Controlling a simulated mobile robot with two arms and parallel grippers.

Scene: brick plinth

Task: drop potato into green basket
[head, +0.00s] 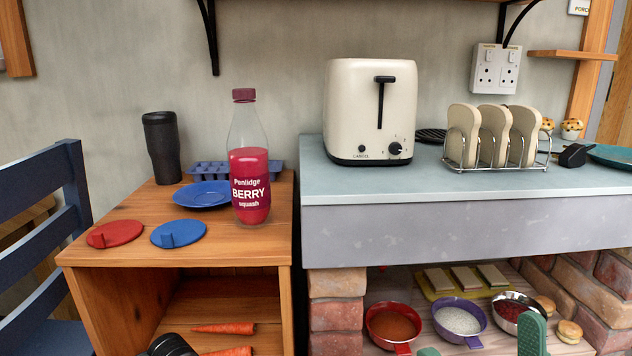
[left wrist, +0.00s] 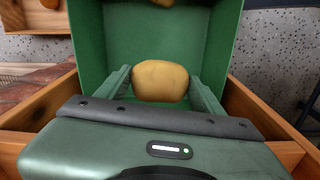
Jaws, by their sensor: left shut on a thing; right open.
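In the left wrist view, a yellow-brown potato (left wrist: 160,80) sits between the two green fingers of my left gripper (left wrist: 161,88), which is shut on it. The green basket (left wrist: 160,28) lies beyond the potato, and its tall walls rise behind and beside it. The potato and fingertips overlap the basket's opening; I cannot tell how deep they are or whether the potato touches the basket. The head view shows neither potato nor basket. In the head view, my right gripper (head: 480,345) is open at the bottom edge, with its green fingertips apart.
Wooden edges (left wrist: 262,110) surround the basket. In the head view, the wooden cabinet (head: 180,250) holds a berry squash bottle (head: 249,165), and carrots (head: 224,328) lie on its shelf. Bowls (head: 459,318) stand below the grey worktop (head: 440,185), near my right fingertips. A blue chair (head: 40,240) stands left.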

